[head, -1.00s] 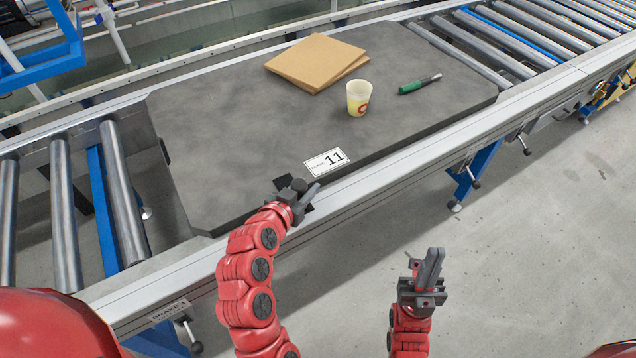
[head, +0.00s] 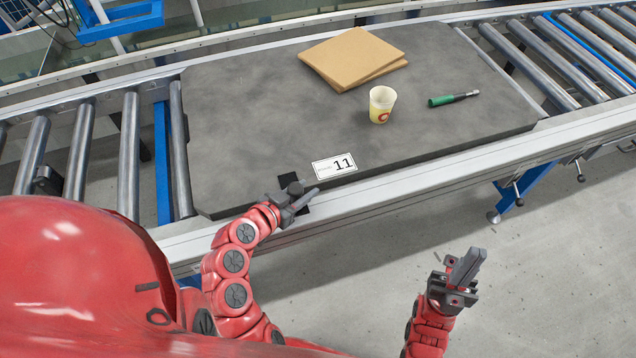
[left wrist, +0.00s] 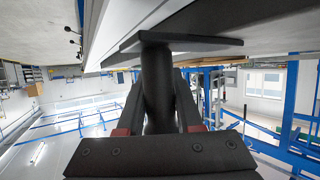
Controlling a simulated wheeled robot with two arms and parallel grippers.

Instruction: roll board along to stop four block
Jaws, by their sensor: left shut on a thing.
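The board (head: 250,130) is a large dark grey slab lying flat on the roller conveyor, with a white label reading 11 (head: 334,167) at its near edge. My left gripper (head: 292,198) is at that near edge, left of the label. It is shut on a dark upright handle (left wrist: 157,85), which rises from a flat black plate in the left wrist view. My right gripper (head: 462,272) is over the floor, apart from the conveyor; whether its fingers are parted is unclear. A small dark block (head: 46,180) shows between rollers at the left; I see no number on it.
Brown cardboard sheets (head: 352,58), a paper cup (head: 382,105) and a green-handled tool (head: 452,99) rest on the board. Bare rollers (head: 129,155) lie left of it and more rollers (head: 528,66) right. A metal rail (head: 400,190) runs along the near side.

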